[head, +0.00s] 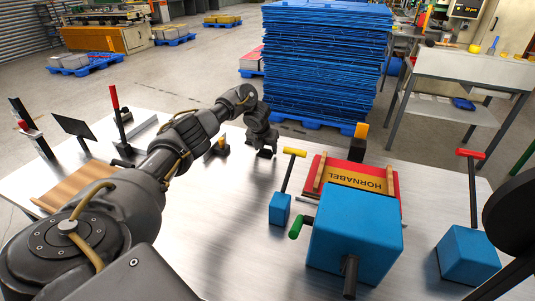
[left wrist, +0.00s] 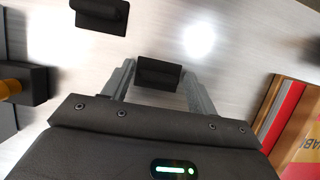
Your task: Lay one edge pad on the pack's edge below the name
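The pack (head: 362,179) is red and yellow with the name HORNABEL, which appears upside down in the head view. Tan strips lie across it near its left and right sides. Its corner shows in the left wrist view (left wrist: 305,125). A small black angled piece, which looks like an edge pad (left wrist: 158,74), stands on the table left of the pack. My left gripper (head: 263,146) is directly over it, its fingers on either side with narrow gaps. A second black pad (left wrist: 101,14) lies near it in the left wrist view. My right gripper is out of view.
A large blue box with a green handle (head: 353,230) stands in front of the pack. Smaller blue blocks with upright handles stand left (head: 280,209) and right (head: 468,258).

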